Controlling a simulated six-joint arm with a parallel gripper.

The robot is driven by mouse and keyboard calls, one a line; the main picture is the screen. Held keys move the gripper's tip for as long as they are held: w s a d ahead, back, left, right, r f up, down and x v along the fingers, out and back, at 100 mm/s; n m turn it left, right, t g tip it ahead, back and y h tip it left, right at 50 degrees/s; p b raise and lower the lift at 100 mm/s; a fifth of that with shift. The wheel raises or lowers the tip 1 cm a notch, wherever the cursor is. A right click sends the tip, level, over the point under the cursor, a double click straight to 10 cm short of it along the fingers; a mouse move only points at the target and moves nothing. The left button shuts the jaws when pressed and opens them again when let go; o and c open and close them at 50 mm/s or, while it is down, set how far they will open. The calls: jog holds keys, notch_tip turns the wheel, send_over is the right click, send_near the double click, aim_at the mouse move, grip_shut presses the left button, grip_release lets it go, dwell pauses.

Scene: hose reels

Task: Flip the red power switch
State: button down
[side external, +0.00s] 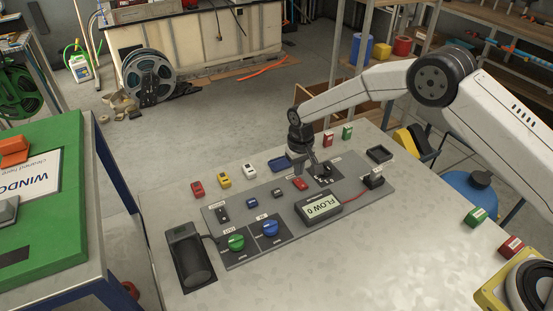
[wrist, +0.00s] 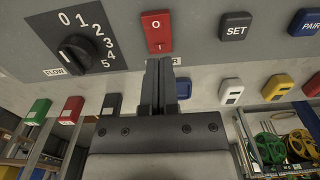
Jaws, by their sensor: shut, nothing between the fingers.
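The red power switch (wrist: 157,31) is a red rocker marked "O" on the grey control panel (wrist: 205,55). The label below it is mostly hidden by my fingers. In the side view the red switch (side external: 300,184) sits in the panel's upper middle, beside the flow dial. My gripper (wrist: 160,62) is shut and empty, its fingertips just below the switch in the wrist view. It looks apart from the switch, but I cannot tell the gap surely. In the side view my gripper (side external: 316,168) is low over the panel, near the switch and dial.
A black flow dial (wrist: 77,54) is left of the switch and a SET button (wrist: 234,27) right of it. The panel also holds a FLOW 0 display (side external: 322,208), green knob (side external: 236,242) and blue knob (side external: 270,228). Small coloured blocks line the table behind it.

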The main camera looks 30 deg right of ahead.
aim_at(300, 181)
jog(key=shift+r, duration=2.35)
jog(key=s+d+r+t, duration=0.1)
jog(key=s+d+r, duration=0.65)
jog(key=s, duration=0.45)
jog(key=s+d+r, duration=0.1)
jog(key=s+d, duration=0.1)
jog(key=s, duration=0.6)
jog(key=s+d+r+t, duration=0.1)
jog(key=s+d, duration=0.1)
jog(key=s, duration=0.5)
jog(key=shift+s+r+t, duration=0.15)
jog(key=shift+s+t, duration=0.15)
jog(key=shift+s, duration=0.05)
